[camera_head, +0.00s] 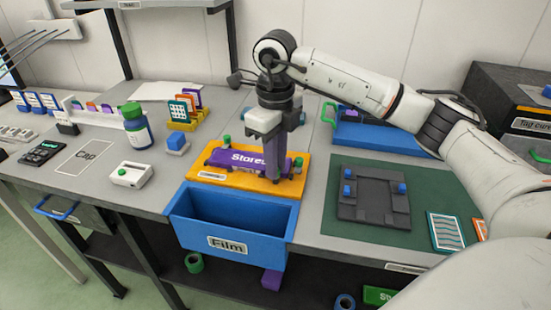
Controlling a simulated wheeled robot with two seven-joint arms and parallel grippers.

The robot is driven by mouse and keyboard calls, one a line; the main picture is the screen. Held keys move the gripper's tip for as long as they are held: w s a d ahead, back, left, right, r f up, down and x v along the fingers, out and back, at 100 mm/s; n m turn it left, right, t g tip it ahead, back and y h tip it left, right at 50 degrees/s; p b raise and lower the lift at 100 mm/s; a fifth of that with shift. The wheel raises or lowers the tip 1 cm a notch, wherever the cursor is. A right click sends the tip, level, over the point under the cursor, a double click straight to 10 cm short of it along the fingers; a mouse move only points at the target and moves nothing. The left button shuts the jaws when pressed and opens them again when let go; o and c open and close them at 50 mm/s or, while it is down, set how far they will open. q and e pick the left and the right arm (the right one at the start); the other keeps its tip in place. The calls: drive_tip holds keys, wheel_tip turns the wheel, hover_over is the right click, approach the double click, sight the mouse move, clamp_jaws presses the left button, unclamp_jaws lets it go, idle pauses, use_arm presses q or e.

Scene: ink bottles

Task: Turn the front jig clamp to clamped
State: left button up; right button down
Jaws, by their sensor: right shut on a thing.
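My right gripper (277,178) points down over an orange base plate (238,184). Its jaws are shut at the right part of a purple block (238,158) lettered "Stored", which lies on the plate; the fingers hide the exact contact. Green knobs (298,162) stand at the plate's ends. A dark grey jig-like fixture (372,208) lies flat on a green mat (450,190), apart from the gripper. It carries small blue knobs at its left (347,188) and right (402,187). I cannot tell which clamp is the front one or its setting. My left gripper is out of view.
An open blue bin (228,244) marked "Film" is in front of the orange plate. A green-capped bottle (137,130) and a white device (130,175) stand on the left. A blue case (380,135) is behind the mat. Dark drawers (510,95) are at far right.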

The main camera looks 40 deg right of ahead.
drive_tip(key=m, duration=0.2)
drive_tip(key=shift+r+m+p, duration=0.1)
drive_tip(key=shift+m+p, duration=0.2)
drive_tip(key=shift+m, duration=0.1)
drive_tip(key=m+p, duration=0.1)
drive_tip(key=m, duration=0.2)
drive_tip(key=shift+m, duration=0.3)
drive_tip(key=m, duration=0.4)
drive_tip(key=shift+p, duration=0.4)
drive_tip(key=shift+m, duration=0.4)
drive_tip(key=c, duration=1.7)
unclamp_jaws()
wheel_tip(320, 180, up, 10)
drive_tip(key=shift+r, duration=0.1)
